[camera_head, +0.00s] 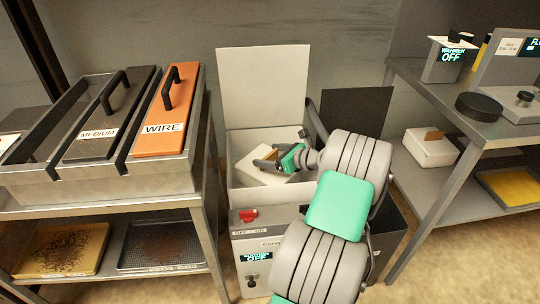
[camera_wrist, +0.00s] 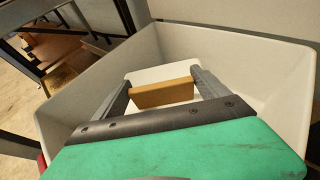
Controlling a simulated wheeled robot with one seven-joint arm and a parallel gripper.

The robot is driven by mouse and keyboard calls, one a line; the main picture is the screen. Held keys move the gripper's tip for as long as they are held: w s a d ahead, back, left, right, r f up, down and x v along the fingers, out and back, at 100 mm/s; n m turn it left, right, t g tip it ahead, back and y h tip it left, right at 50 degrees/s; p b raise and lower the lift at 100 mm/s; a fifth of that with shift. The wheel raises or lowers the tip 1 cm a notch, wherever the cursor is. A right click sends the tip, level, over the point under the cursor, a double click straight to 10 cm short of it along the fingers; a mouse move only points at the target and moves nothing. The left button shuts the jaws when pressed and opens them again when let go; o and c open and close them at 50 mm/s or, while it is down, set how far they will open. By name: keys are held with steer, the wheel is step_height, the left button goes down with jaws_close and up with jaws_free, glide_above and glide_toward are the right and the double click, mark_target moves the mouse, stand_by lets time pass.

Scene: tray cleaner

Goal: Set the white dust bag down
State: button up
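The white dust bag (camera_head: 252,176) is in the open mouth of a white bin (camera_head: 243,142), tilted in the head view. Its tan tab (camera_wrist: 163,93) shows in the wrist view, with part of its white body (camera_wrist: 165,73) behind it. My gripper (camera_head: 266,160) reaches into the bin from the right. In the wrist view my gripper (camera_wrist: 164,88) has one finger at each end of the tan tab, shut on it. The bag's underside is hidden, so I cannot tell whether it touches the bin floor.
The bin's raised lid (camera_head: 262,88) stands behind it. A left rack holds a grey MEDIUM tray (camera_head: 100,130) and an orange WIRE tray (camera_head: 175,107). Another white block with a tan tab (camera_head: 428,150) sits on the right lower shelf. A control box (camera_head: 256,260) stands in front.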

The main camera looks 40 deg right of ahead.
steer(key=shift+o, duration=1.4)
steer(key=p+v, duration=0.3)
steer(key=v, duration=0.9)
steer(key=shift+r, duration=0.2)
